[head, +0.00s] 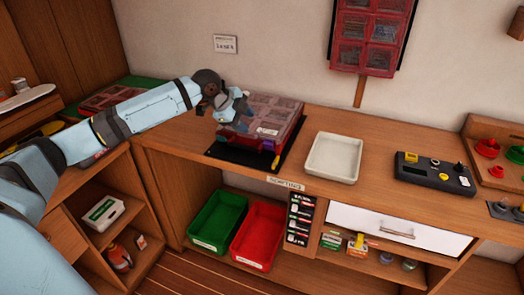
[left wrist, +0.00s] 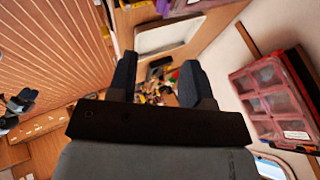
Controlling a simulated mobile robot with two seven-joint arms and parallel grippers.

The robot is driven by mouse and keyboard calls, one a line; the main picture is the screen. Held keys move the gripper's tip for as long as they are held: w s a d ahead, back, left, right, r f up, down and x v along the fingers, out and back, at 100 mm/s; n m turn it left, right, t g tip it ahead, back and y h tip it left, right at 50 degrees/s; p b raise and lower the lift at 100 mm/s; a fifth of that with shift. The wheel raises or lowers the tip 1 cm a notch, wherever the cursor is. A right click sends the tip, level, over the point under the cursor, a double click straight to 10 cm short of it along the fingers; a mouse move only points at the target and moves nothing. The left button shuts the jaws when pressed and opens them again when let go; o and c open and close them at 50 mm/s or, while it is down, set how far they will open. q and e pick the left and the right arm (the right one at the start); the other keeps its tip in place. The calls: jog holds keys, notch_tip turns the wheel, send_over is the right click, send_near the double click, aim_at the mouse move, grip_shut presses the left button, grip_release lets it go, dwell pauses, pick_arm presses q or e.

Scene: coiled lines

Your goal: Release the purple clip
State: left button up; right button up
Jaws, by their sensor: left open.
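A clear-lidded red organizer case (head: 262,120) lies on a black mat (head: 228,156) on the workbench. A small purple piece, which looks like the purple clip (head: 277,145), is at the case's right edge, above a yellow one (head: 275,163). My left gripper (head: 236,106) is over the left part of the case, apart from the purple clip. In the left wrist view its two fingers (left wrist: 160,85) stand apart with nothing held, and small coloured parts show between them. I cannot make out the clip clearly there.
A white tray (head: 309,164) stands right of the case, with a dark control box (head: 433,174) further right. A similar red case (head: 370,35) hangs on the wall. Green (head: 205,241) and red (head: 246,258) bins sit below the bench. The bench between tray and control box is clear.

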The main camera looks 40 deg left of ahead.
aim_at(269, 143)
pick_arm(q)
jog(key=x, duration=1.3)
jog(key=shift+w+a, duration=0.15)
jog(key=shift+a, duration=0.2)
jog(key=shift+c, duration=0.3)
grip_shut()
